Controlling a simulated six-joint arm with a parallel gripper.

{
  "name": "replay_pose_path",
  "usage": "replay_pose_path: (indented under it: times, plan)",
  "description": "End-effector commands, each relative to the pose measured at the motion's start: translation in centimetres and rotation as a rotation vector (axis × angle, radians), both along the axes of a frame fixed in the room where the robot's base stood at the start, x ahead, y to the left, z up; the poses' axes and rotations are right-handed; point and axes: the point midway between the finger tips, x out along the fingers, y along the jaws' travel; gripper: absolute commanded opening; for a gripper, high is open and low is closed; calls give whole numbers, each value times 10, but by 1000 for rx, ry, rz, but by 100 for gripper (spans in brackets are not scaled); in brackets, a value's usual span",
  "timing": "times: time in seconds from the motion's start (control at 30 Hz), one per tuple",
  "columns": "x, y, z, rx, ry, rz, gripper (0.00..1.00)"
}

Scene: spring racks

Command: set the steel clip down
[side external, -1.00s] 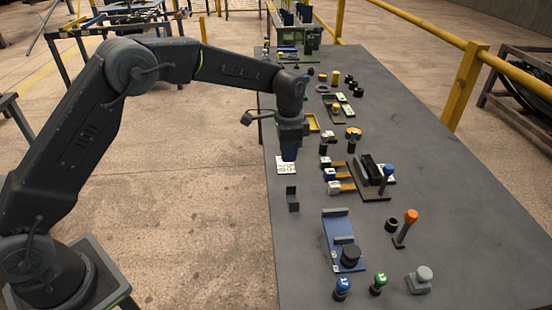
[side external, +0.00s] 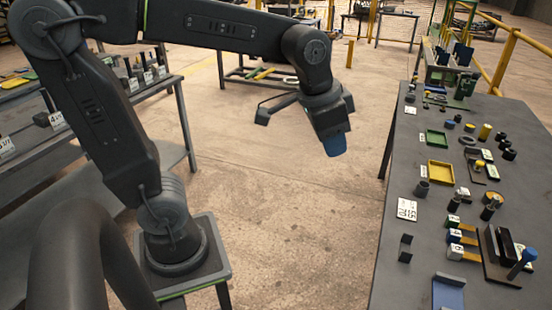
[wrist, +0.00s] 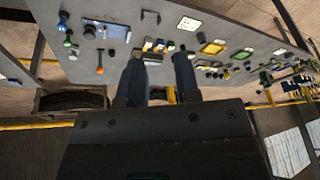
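My gripper (side external: 335,146) hangs over the bare floor to the left of the grey table (side external: 385,285), pointing down, with blue fingertips. In the wrist view its two fingers (wrist: 158,64) stand apart with no object visible between them. I cannot tell for sure which thing is the steel clip. A small dark grey bracket-shaped piece (side external: 405,248) stands upright on the table near its left edge, below a white number card (side external: 407,209). My gripper is well apart from it.
On the table are a green tray (side external: 437,139), a yellow tray (side external: 440,169), a blue fixture (side external: 448,293) and a dark fixture with a blue knob (side external: 522,262). A second rack table (side external: 170,88) with small labelled parts stands at the left. Open floor lies between.

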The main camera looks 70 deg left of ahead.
Motion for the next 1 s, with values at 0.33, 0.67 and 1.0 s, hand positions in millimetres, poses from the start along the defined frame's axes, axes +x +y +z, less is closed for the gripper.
replay_pose_path:
  times: [0.33,0.67,1.0]
  plan:
    - [-94,9,-21,-73,-131,193,30]
    - [-102,10,-26,-82,-141,213,30]
    - [-102,10,-26,-81,-141,212,30]
